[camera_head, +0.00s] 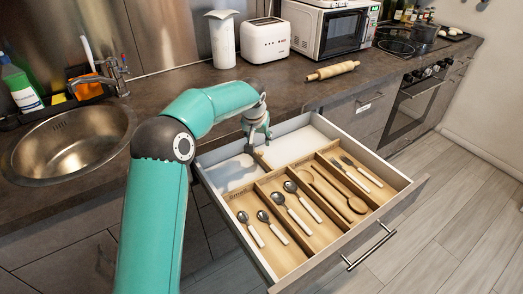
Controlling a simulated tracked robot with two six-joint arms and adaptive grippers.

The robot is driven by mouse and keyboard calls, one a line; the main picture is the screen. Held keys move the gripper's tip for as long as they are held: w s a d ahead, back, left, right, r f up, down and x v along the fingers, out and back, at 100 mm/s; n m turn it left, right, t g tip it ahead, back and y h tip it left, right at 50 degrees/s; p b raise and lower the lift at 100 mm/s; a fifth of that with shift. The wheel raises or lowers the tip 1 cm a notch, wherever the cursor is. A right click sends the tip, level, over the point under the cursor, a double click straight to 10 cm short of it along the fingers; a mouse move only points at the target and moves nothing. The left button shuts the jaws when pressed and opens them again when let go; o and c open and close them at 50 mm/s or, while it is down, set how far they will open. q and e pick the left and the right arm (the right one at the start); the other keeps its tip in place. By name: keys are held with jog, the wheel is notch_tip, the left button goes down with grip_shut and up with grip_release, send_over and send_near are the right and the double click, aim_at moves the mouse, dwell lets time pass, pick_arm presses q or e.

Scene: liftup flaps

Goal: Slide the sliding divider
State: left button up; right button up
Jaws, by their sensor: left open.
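A wooden cutlery insert (318,238) with thin dividing walls lies in the open drawer (283,278). It holds several spoons and forks with white handles, and wooden utensils. A short wooden piece (262,161) sticks up at its back edge; I cannot tell for sure whether this is part of the sliding divider. My left gripper (259,140) is open and points down just above and behind this piece, over the back of the drawer. I cannot tell whether its fingertips touch the wood. My right gripper is not in view.
The white drawer floor (232,171) is bare behind the insert. The counter edge runs along the drawer's back. A rolling pin (333,71), a toaster (265,41) and a microwave (331,30) stand on the counter. A sink (70,143) is at the left.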

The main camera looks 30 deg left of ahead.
aim_at(261, 153)
pick_arm(q)
jog(key=x, duration=0.8)
jog(key=shift+w+f+p, duration=0.1)
jog(key=shift+f+p, duration=0.1)
jog(key=shift+p, duration=0.1)
grip_shut()
